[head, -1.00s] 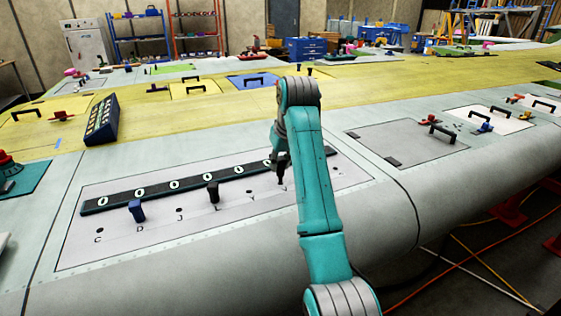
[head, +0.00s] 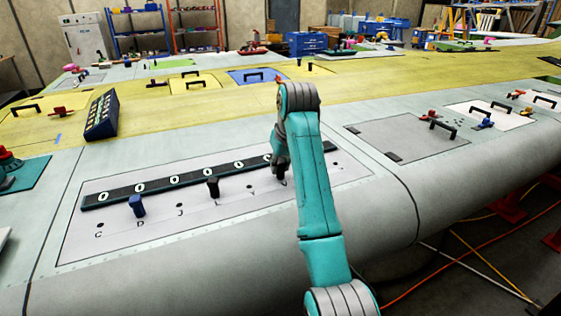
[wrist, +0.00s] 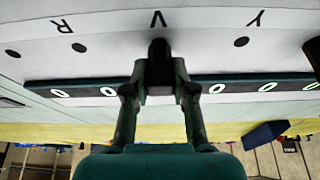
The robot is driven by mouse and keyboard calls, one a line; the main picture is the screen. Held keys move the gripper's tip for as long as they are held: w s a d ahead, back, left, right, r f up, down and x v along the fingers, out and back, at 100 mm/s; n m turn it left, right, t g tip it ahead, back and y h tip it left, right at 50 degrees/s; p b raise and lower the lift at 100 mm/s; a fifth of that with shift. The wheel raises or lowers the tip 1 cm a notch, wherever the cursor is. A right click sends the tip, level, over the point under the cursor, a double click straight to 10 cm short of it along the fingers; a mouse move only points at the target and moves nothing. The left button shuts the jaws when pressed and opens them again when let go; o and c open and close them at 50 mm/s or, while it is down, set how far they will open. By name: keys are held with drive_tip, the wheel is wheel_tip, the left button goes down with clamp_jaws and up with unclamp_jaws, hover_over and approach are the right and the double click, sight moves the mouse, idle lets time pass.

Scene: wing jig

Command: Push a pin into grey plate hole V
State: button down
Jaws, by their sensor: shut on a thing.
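The grey plate (head: 120,245) lies on the wing's near edge with a row of lettered holes. My gripper (head: 282,174) is low over the plate's right part and shut on a black pin. In the wrist view, my gripper (wrist: 160,76) has a finger on each side of the black pin (wrist: 158,50). The pin stands at the letter V (wrist: 158,19) and covers that hole, so how deep it sits cannot be told. The open holes by R (wrist: 79,47) and Y (wrist: 241,42) show on either side.
A dark strip with zeros (head: 150,188) runs behind the holes. A dark box (head: 101,115) sits farther back. The plate right of my gripper looks clear.

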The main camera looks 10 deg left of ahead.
drive_tip(key=shift+f, duration=0.25)
drive_tip(key=c, duration=0.9)
unclamp_jaws()
drive_tip(key=shift+r, duration=0.1)
wheel_tip(320, 180, up, 10)
drive_tip(key=shift+f, duration=0.1)
